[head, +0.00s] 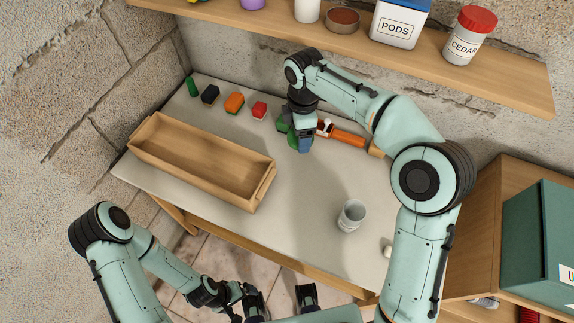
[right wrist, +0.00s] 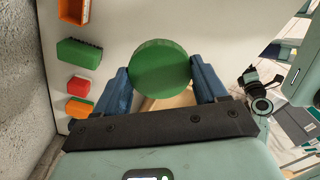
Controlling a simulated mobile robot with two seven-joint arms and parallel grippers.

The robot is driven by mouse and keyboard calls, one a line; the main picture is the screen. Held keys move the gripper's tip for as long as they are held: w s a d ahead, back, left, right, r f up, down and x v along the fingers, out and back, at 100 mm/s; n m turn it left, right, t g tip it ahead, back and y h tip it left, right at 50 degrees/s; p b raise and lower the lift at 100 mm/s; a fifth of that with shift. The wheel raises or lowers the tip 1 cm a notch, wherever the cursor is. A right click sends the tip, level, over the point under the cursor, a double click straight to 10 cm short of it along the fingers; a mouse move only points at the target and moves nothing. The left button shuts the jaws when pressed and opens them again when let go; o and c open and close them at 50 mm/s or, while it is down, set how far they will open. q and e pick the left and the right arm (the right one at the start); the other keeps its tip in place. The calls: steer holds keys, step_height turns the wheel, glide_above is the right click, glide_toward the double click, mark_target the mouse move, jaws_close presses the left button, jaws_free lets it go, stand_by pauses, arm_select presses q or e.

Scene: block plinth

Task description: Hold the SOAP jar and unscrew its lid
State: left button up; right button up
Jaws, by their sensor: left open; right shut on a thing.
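A white, open-topped round jar (head: 351,216) stands upright on the table, right of centre in the head view. It bears dark marks too small to read, so I cannot tell if it is the SOAP jar. No lid sits on it. My right gripper (head: 300,142) is near the back of the table, well away from that jar. It is shut on a round green lid (right wrist: 160,67), which shows between its blue fingers in the right wrist view. What is under the lid is hidden. My left gripper (head: 281,297) is open and empty, low in front of the table's edge.
A wooden tray (head: 150,131) fills the table's left part. Several brushes or blocks, among them an orange one (head: 234,102), line the back. A shelf above holds a PODS box (head: 397,27) and a CEDAR jar (head: 469,36). The table's middle is clear.

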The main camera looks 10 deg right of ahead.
steer(key=r+n, duration=0.1)
steer(key=n, duration=0.1)
steer(key=s+a+r+n, duration=0.1)
steer(key=n, duration=0.1)
steer(key=r+n, duration=0.1)
steer(key=n, duration=0.2)
steer(key=shift+s+a+r+b, duration=0.1)
steer(key=shift+s+a+b, duration=0.1)
steer(key=shift+a+b, duration=0.2)
steer(key=shift+s+a+r+n, duration=0.15)
steer(key=shift+r+n, duration=0.3)
steer(key=shift+n, duration=0.65)
steer(key=shift+f+n, duration=0.15)
steer(key=shift+n, duration=0.15)
steer(key=b, duration=0.3)
glide_toward(292, 176)
steer(key=shift+f, duration=0.1)
arm_select(q)
steer(key=shift+s+f+b, duration=0.15)
steer(key=shift+s+f, duration=0.15)
steer(key=shift+f, duration=0.55)
steer(key=shift+s+f+b, duration=0.1)
steer(key=shift+s+f, duration=0.2)
steer(key=shift+f, duration=0.55)
steer(key=shift+s+f+b, duration=0.15)
steer(key=shift+s+f, duration=0.15)
steer(key=shift+f, duration=0.55)
arm_select(e)
steer(key=shift+f, duration=3.25)
